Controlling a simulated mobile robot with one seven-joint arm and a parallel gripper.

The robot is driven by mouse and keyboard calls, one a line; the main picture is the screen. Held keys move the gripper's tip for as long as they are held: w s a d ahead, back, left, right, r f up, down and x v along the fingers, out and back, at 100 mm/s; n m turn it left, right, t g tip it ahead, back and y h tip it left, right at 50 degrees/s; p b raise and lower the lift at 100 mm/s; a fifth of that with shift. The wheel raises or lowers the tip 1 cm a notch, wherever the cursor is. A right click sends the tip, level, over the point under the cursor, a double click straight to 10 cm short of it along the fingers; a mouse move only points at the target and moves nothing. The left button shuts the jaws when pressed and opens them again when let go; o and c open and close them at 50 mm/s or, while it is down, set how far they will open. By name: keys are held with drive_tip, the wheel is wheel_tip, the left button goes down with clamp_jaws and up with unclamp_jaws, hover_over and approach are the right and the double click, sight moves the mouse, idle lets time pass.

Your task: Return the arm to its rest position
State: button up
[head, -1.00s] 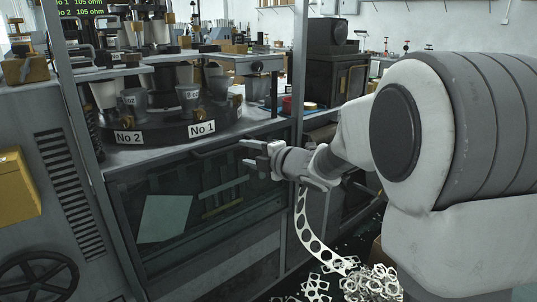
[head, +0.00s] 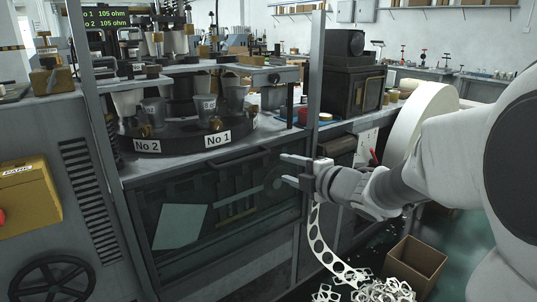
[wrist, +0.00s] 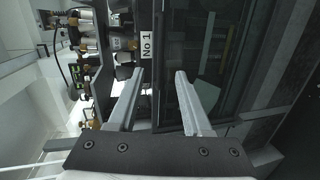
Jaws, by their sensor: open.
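My gripper (head: 288,169) is open and empty in the head view. Its two fingers point left, in front of the cup forming machine's frame post, below the level of the round dark turntable (head: 180,140). In the wrist view my gripper (wrist: 160,75) shows two parted fingers with nothing between them. The machine's glass-fronted lower panel (head: 180,225) lies beyond the fingers. Grey metal cups (head: 235,97) stand on the turntable behind the No 1 label (head: 217,139) and No 2 label (head: 148,146). My arm enters from the right side of the head view.
A punched paper strip (head: 322,245) hangs below my gripper toward a heap of scraps (head: 375,291). A cardboard box (head: 415,262) stands on the floor beside it. A large white paper roll (head: 418,122) is behind my arm. A yellow box (head: 22,197) is on the left cabinet.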

drive_tip(key=s+d+r+m+g+h, duration=0.1)
drive_tip(key=s+d+r+m+h, duration=0.1)
drive_tip(key=s+d+m+h, duration=1.05)
drive_tip(key=s+a+f+m+g+y, duration=0.2)
drive_tip(key=s+a+f+m+g, duration=0.3)
drive_tip(key=s, duration=0.4)
drive_tip(key=s+a+f+m+g+y, duration=0.25)
drive_tip(key=s+m, duration=0.35)
drive_tip(key=s, duration=0.3)
wheel_tip(320, 180, up, 21)
drive_tip(key=w+p, duration=0.1)
drive_tip(key=p, duration=2)
drive_tip(key=shift+d, duration=0.4)
drive_tip(key=shift+t, duration=0.25)
